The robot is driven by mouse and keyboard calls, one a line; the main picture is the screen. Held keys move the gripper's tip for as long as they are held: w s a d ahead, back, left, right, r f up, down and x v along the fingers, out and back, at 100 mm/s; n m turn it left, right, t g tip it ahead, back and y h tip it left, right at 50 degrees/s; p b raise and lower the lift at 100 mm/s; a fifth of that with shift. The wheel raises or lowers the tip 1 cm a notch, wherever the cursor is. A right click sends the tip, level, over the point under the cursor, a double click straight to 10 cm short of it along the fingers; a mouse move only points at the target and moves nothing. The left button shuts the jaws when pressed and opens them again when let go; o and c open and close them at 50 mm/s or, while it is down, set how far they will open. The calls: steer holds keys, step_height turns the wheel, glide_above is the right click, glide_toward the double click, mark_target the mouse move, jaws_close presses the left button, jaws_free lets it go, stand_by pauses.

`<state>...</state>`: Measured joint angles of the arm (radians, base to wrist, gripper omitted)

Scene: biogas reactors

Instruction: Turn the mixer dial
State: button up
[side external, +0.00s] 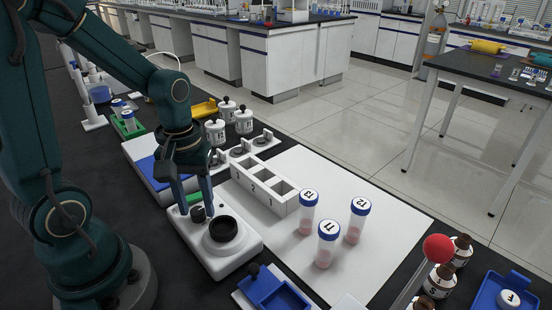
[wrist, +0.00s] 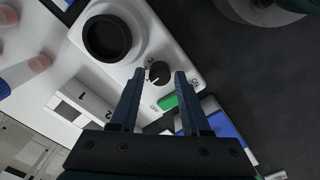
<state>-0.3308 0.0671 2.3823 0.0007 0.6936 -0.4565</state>
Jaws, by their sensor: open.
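The mixer (side external: 224,245) is a white box with a round black cup (side external: 223,230) on top and a small black dial (wrist: 159,72). In the wrist view the dial has a white pointer mark, printed labels around it and a green patch (wrist: 168,102) beside it. My gripper (wrist: 160,76) is open, pointing down over the mixer, with the dial seen between its two fingertips. In the side view my gripper (side external: 203,212) is right at the dial (side external: 197,214), which is partly hidden by the fingers. I cannot tell whether the fingers touch it.
A white numbered rack (side external: 264,186) stands behind the mixer. Blue-capped tubes (side external: 327,243) stand on the white mat (side external: 388,234) to the right. A blue tray (side external: 273,290) lies in front. White lidded jars (side external: 215,131) stand at the back. A red ball-topped lever (side external: 438,248) rises at front right.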

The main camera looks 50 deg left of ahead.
steer(key=shift+f, duration=0.3)
jaws_close()
steer(key=shift+m, duration=0.4)
steer(key=m, duration=0.3)
steer(key=shift+m, duration=0.3)
steer(key=m, duration=0.4)
steer(key=shift+m, duration=0.3)
